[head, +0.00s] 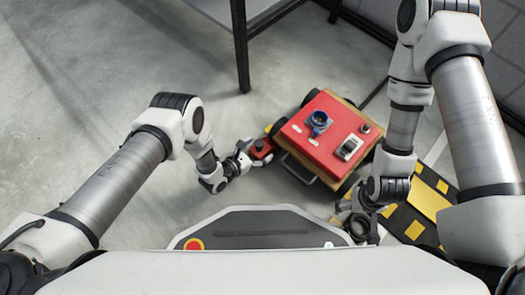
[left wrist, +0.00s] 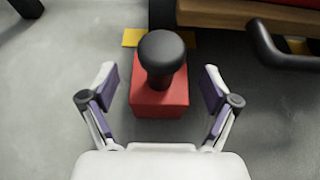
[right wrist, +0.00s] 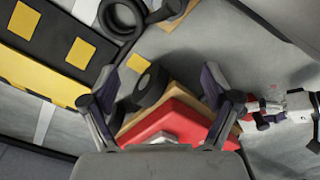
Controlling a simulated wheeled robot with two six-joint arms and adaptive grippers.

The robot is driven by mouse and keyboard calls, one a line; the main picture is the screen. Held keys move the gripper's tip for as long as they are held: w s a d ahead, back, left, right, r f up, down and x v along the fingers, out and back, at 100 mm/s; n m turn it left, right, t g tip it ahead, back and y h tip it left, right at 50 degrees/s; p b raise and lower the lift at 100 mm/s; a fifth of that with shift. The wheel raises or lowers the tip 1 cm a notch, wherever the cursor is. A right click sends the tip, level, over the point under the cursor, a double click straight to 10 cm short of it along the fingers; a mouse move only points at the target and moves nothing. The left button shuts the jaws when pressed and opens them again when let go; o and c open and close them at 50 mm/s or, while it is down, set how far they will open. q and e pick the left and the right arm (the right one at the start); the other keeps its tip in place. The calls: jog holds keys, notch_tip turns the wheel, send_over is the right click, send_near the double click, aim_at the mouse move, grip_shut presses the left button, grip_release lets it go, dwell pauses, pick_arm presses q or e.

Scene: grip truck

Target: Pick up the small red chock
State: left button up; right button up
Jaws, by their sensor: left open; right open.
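The small red chock (head: 261,149) is a red block with a black round knob on top. It rests on the floor beside the left side of the red-topped cart (head: 325,128). In the left wrist view the chock (left wrist: 158,100) stands between the two fingers of my left gripper (left wrist: 158,92), which is open, with a gap on each side. In the head view my left gripper (head: 246,158) is just left of the chock. My right gripper (right wrist: 162,88) is open and empty, over the floor near the cart's front right corner.
A black-and-yellow ramp (head: 425,205) lies to the right. A dark table leg (head: 241,50) stands behind the chock. The floor at left is clear.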

pick_arm(q)
jog(key=shift+b+x, duration=0.3)
jog(key=shift+x, duration=0.95)
jog(key=shift+a, duration=0.1)
jog(key=c, duration=1.7)
jog(key=shift+o, duration=0.2)
